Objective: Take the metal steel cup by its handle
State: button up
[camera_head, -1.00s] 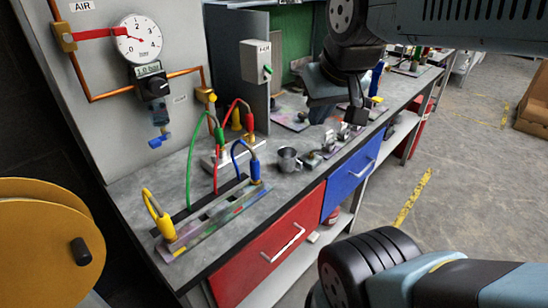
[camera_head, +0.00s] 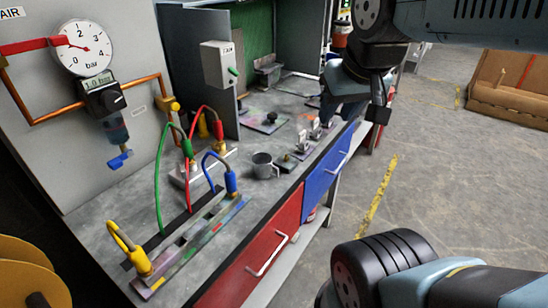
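The metal steel cup (camera_head: 262,167) is small and grey and stands upright on the grey workbench (camera_head: 135,190), near its front edge. Its handle (camera_head: 278,171) shows at its right side. My gripper (camera_head: 377,112) hangs from my arm at the upper right. It is up and to the right of the cup, well apart from it. It appears dark and small, and its fingers cannot be told apart. No object shows in it.
Small metal fittings (camera_head: 315,128) stand right of the cup. Red (camera_head: 262,260) and blue (camera_head: 325,173) drawers are below. Open floor lies right, with a cardboard box (camera_head: 510,85).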

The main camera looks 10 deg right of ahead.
aim_at(262, 166)
jog(key=u, duration=1)
jog(key=i, duration=0.1)
jog(key=z, duration=2.4)
jog(key=k, duration=1.1)
jog(key=z, duration=0.05)
